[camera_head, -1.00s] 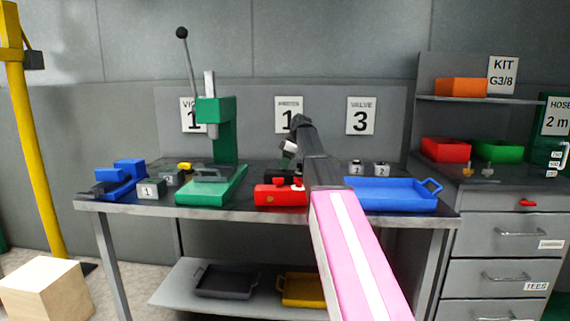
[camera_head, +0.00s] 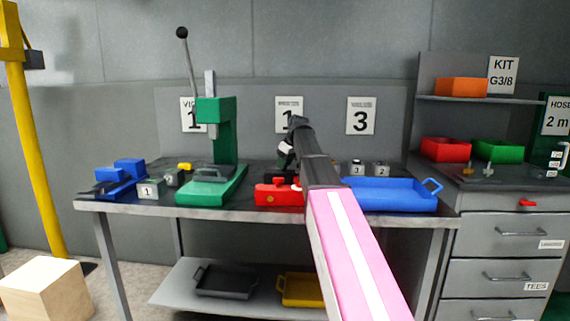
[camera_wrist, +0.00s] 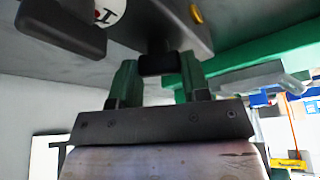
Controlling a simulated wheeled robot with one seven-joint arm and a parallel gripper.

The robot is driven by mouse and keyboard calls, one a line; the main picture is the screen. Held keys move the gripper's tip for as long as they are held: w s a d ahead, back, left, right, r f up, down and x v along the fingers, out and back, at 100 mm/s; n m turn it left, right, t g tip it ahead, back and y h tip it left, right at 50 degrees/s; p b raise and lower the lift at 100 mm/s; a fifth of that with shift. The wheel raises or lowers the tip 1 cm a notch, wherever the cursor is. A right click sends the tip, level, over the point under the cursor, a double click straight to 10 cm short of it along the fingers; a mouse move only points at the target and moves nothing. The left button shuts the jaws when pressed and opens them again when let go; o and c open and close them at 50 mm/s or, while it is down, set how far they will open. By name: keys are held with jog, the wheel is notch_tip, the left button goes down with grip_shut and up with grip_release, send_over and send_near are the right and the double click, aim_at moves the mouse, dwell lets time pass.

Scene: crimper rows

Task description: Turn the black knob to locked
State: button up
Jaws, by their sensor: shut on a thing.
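The black knob (camera_wrist: 158,63) shows in the wrist view, under a dark grey body (camera_wrist: 180,22) with a small brass-coloured stub. My gripper (camera_wrist: 159,78) has its two green fingers on either side of the knob, shut on it. The knob's pointer and its locked mark are not readable. In the head view my gripper (camera_head: 285,157) is over the bench, behind the red block (camera_head: 280,195), partly hidden by my arm. The knob cannot be made out clearly there.
A green press (camera_head: 215,150) stands left of my gripper. A blue tray (camera_head: 390,195) lies to the right, with small numbered grey blocks (camera_head: 357,168) behind it. A black lever-like part (camera_wrist: 60,30) is close to my gripper in the wrist view.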

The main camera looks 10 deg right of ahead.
jog(key=m+h, duration=0.1)
jog(key=m, duration=0.2)
jog(key=m+t+h, duration=0.1)
jog(key=m, duration=0.2)
jog(key=shift+s+a, duration=0.1)
jog(key=shift+a, duration=0.05)
jog(key=m+h, duration=0.2)
jog(key=m, duration=0.3)
jog(key=shift+m, duration=0.4)
jog(key=o, duration=0.9)
jog(key=v, duration=1)
jog(key=shift+s+a+r, duration=0.1)
jog(key=shift+a+r, duration=0.15)
jog(key=shift+r, duration=0.15)
